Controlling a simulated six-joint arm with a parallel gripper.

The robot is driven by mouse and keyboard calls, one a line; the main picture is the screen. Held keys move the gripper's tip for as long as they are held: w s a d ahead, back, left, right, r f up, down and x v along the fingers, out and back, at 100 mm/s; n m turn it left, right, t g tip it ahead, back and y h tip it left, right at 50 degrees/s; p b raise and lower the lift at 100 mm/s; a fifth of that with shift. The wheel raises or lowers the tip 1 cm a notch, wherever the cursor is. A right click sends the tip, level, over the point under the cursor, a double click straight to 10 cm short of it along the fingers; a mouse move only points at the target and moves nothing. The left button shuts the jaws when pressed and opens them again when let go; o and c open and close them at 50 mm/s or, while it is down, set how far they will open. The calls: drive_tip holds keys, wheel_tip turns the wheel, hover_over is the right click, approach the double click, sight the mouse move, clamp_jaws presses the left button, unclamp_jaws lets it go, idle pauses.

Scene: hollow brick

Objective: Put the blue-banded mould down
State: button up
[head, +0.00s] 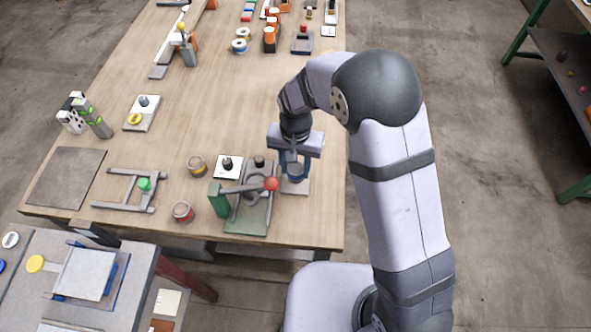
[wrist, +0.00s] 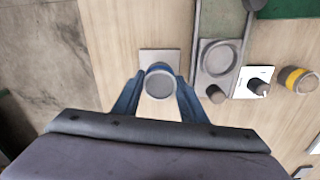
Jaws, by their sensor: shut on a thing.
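The blue-banded mould is a small grey cylinder with a blue band; it shows in the head view (head: 295,170) and in the wrist view (wrist: 160,85). My gripper (head: 294,163) is shut on it, with one blue finger on each side in the wrist view (wrist: 160,92). The mould is over a pale square plate (head: 296,187) near the table's right edge; the plate also shows in the wrist view (wrist: 149,54). I cannot tell whether the mould's underside touches the plate. The fingers partly hide the mould in the head view.
Just left of the plate is a green-based press (head: 248,218) with a red-balled lever (head: 271,184). Further left are a white plate with a dark knob (head: 229,167), a yellow-banded mould (head: 197,166) and a red-banded mould (head: 182,211). The table beyond my gripper is mostly clear.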

sight(296, 169)
drive_tip(key=shift+f, duration=1.25)
drive_tip(key=shift+f, duration=0.15)
drive_tip(key=o, duration=1.4)
wheel_tip(296, 169, up, 12)
drive_tip(key=b, duration=0.2)
drive_tip(key=shift+b, duration=0.3)
drive_tip(key=shift+d, duration=0.1)
drive_tip(key=shift+n, duration=0.9)
drive_tip(key=s+d+f, duration=0.1)
drive_tip(key=s+d, duration=0.4)
drive_tip(key=d, duration=0.1)
drive_tip(key=s+d, duration=0.5)
drive_tip(key=d, duration=0.2)
drive_tip(key=s+d+f, duration=0.1)
drive_tip(key=s+d, duration=0.4)
drive_tip(key=d, duration=0.1)
drive_tip(key=shift+s+d+f, duration=0.15)
drive_tip(key=shift+d+f, duration=0.05)
drive_tip(key=shift+f, duration=0.1)
